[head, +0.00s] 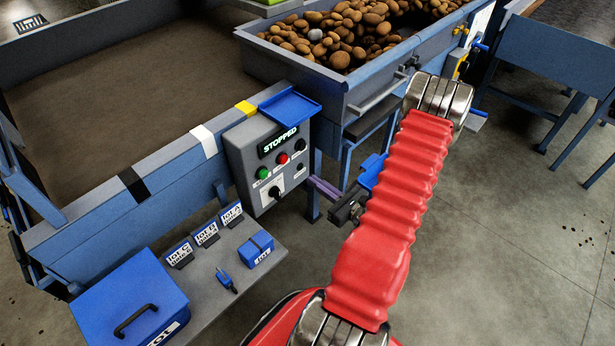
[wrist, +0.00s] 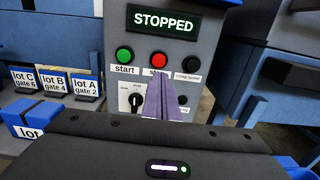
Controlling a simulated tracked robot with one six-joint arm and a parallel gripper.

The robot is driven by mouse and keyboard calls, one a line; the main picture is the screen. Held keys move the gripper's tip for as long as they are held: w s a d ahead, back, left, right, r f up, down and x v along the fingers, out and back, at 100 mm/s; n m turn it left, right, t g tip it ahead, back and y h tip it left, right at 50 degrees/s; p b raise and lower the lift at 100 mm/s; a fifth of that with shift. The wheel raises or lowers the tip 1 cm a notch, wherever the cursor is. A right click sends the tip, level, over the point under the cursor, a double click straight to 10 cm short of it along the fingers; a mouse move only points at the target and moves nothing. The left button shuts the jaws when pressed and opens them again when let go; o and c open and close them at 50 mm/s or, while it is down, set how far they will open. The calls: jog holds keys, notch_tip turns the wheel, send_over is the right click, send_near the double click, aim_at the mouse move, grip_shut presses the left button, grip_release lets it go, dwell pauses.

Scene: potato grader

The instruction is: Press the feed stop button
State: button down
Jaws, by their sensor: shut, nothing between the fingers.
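The grey control box (head: 243,155) carries a lit display reading STOPPED (head: 278,142), which also shows in the wrist view (wrist: 163,22). A green start button (wrist: 124,55) is left of the red stop button (wrist: 158,59); in the head view the red button (head: 283,158) is uncovered. My gripper (head: 312,182) is at the right of the box, its purple fingers shut and empty. In the wrist view the fingertips (wrist: 161,80) appear just below the red button and cover part of its label. I cannot tell the gap to the panel.
A black knob (wrist: 187,60) is right of the red button, and a rotary switch (wrist: 135,100) sits lower. Lot cards and a blue lidded box (head: 130,300) stand on a shelf at left. A hopper of potatoes (head: 340,85) is behind.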

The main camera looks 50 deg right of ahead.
jog(key=shift+s, duration=1.35)
